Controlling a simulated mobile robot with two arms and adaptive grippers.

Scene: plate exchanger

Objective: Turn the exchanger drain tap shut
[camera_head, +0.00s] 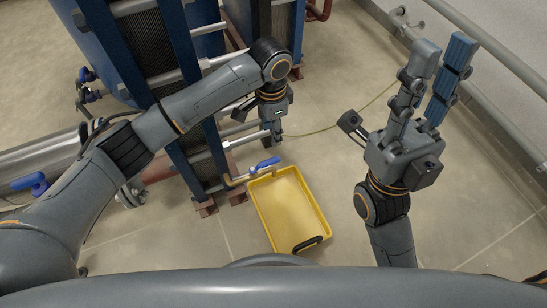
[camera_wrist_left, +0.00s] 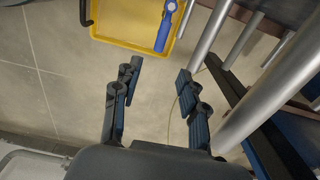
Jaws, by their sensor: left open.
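The drain tap has a blue lever handle (camera_head: 265,164) on a small brass pipe low at the exchanger's front. The lever points right, roughly along the pipe, above the edge of a yellow tray (camera_head: 257,213). In the left wrist view the blue lever (camera_wrist_left: 166,25) shows over the yellow tray (camera_wrist_left: 115,38), beyond the fingertips. My left gripper (camera_head: 276,137) points down above and behind the lever, apart from it. In the wrist view the left gripper (camera_wrist_left: 159,74) is open and empty. My right gripper (camera_head: 443,58) is raised at the right, with its fingers apart and empty.
The plate exchanger (camera_head: 165,50), with blue frames and silver tie bars, stands at the left, close to my left arm. A thin hose (camera_head: 330,129) lies on the floor. A pipe rail (camera_head: 480,45) runs along the right wall. Floor right of the tray is clear.

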